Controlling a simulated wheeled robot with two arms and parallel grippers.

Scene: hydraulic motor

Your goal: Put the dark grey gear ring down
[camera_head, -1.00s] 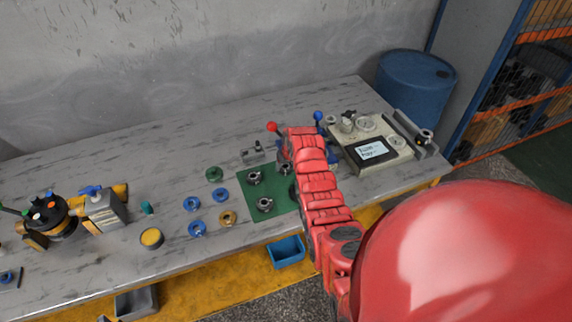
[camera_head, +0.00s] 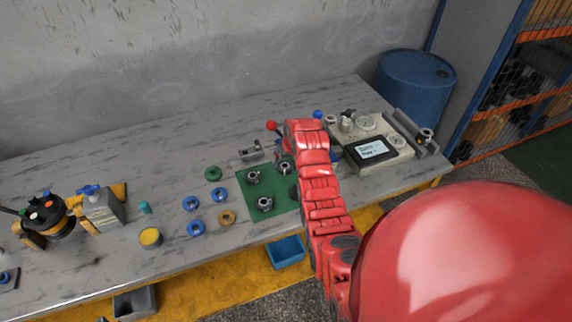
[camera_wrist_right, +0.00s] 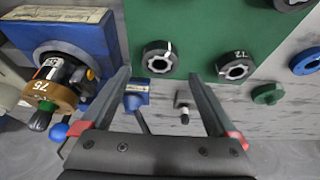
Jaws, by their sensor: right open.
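A dark grey gear ring (camera_wrist_right: 158,57) lies flat on the green mat (camera_wrist_right: 200,20), near the mat's edge. It also shows in the head view (camera_head: 285,167), just left of my right arm. My right gripper (camera_wrist_right: 160,75) is open, with its fingers spread apart. In the right wrist view the ring appears between and just beyond the fingertips, apart from both. The fingertips are hidden behind the arm in the head view. Similar dark rings lie on the mat, one (camera_head: 253,177) to the left and one (camera_head: 265,204) towards the front. My left gripper is out of view.
A grey bracket (camera_head: 250,152) and a red-knobbed lever (camera_head: 271,126) stand behind the mat. A gauge box (camera_head: 374,150) stands to the right. Blue rings (camera_head: 191,203), a green ring (camera_head: 213,173) and a brass ring (camera_head: 227,218) lie left of the mat.

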